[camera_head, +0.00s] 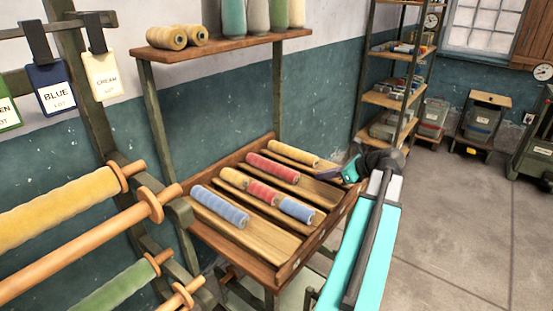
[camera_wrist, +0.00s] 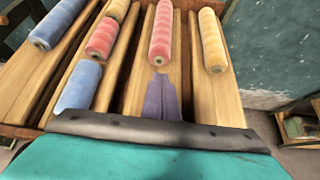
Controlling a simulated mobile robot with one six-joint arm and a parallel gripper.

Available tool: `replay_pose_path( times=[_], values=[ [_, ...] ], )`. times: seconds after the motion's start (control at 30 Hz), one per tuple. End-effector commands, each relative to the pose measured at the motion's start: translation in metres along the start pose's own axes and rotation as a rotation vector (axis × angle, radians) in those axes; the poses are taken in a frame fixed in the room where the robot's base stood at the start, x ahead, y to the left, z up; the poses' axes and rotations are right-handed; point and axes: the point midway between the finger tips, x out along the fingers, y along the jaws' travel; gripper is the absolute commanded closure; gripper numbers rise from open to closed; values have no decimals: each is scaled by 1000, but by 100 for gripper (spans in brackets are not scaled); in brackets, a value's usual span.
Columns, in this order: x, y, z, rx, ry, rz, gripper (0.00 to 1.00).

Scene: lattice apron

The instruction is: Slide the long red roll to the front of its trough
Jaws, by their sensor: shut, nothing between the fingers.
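The long red roll (camera_head: 273,168) lies lengthwise in its trough, in the upper part of the sloped wooden rack (camera_head: 287,272). In the wrist view the red roll (camera_wrist: 161,32) is at top centre, its end face toward me. Bare wood of the trough shows on the gripper side of it. My gripper (camera_head: 328,175) is at the rack's right side in the head view. In the wrist view its dark fingers (camera_wrist: 160,78) are together and empty, in line with the red roll and just short of its end face. I cannot tell whether they touch it.
A yellow roll (camera_head: 293,153) lies in the trough beyond. The trough on the other side holds a short yellow, a short red (camera_head: 263,193) and a short blue roll. A long blue roll (camera_head: 220,206) lies in the nearest trough. A shelf (camera_head: 222,45) with spools stands above.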

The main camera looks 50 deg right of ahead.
Motion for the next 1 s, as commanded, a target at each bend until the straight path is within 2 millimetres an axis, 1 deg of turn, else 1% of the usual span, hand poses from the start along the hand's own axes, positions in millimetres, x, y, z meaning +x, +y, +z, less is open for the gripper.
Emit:
replay_pose_path(
  times=[0.03,1.0],
  values=[
    [6,0,5,-1,1,2,100],
    [116,-1,82,1,1,1,100]
  ],
)
